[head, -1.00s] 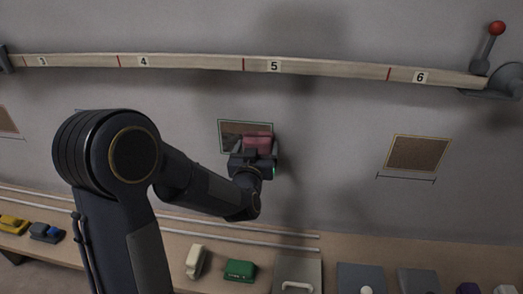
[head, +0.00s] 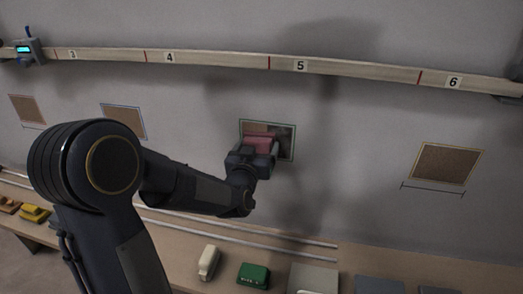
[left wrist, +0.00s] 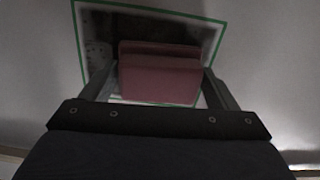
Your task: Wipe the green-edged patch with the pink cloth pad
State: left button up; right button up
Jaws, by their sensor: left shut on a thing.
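The green-edged patch (head: 287,143) is a framed rectangle on the grey wall below the 5 mark. My left gripper (head: 257,150) is shut on the pink cloth pad (head: 259,141), which lies over the left and middle of the patch; I cannot tell if it touches. In the left wrist view the pad (left wrist: 160,78) sits between the fingers, with the green edge (left wrist: 150,8) around it. The patch is dark along the top there and paler at the left and bottom. The pad hides its middle. My right gripper is not in view.
A numbered wooden rail (head: 215,60) runs above the patch. A yellow-edged brown patch (head: 444,163) is at right, a blue-edged one (head: 125,121) and a red-edged one (head: 27,110) at left. A bench below holds a green block (head: 253,275) and a cream block (head: 209,262).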

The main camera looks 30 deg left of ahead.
aim_at(282, 138)
pick_arm(q)
jog(key=shift+s+a+r+b, duration=0.25)
jog(key=shift+a+r, duration=0.1)
jog(key=shift+a, duration=0.55)
jog(key=shift+s+a+r+b, duration=0.2)
jog(key=shift+a+r, duration=0.1)
jog(key=shift+a, duration=0.6)
jog(key=shift+s+a+r+b, duration=0.15)
jog(key=shift+a+r+b, duration=0.15)
jog(key=shift+a, duration=0.6)
jog(key=shift+w+d+p, duration=0.4)
jog(key=shift+w+d, duration=0.05)
jog(key=shift+d, duration=1.4)
jog(key=shift+w+d+p, duration=0.4)
jog(key=shift+w+d, duration=0.05)
jog(key=shift+d, duration=1.4)
jog(key=shift+w+d+p, duration=0.4)
jog(key=shift+w+d, duration=0.05)
jog(key=shift+d, duration=1.4)
jog(key=shift+w+d, duration=0.2)
jog(key=shift+d, duration=0.65)
jog(key=shift+w+d, duration=0.15)
jog(key=shift+d, duration=0.7)
jog(key=o, duration=0.4)
jog(key=shift+c, duration=0.2)
jog(key=c, duration=0.4)
jog(key=shift+o, duration=0.2)
jog(key=shift+s, duration=0.15)
jog(key=shift+s+d, duration=0.1)
jog(key=shift+s, duration=0.35)
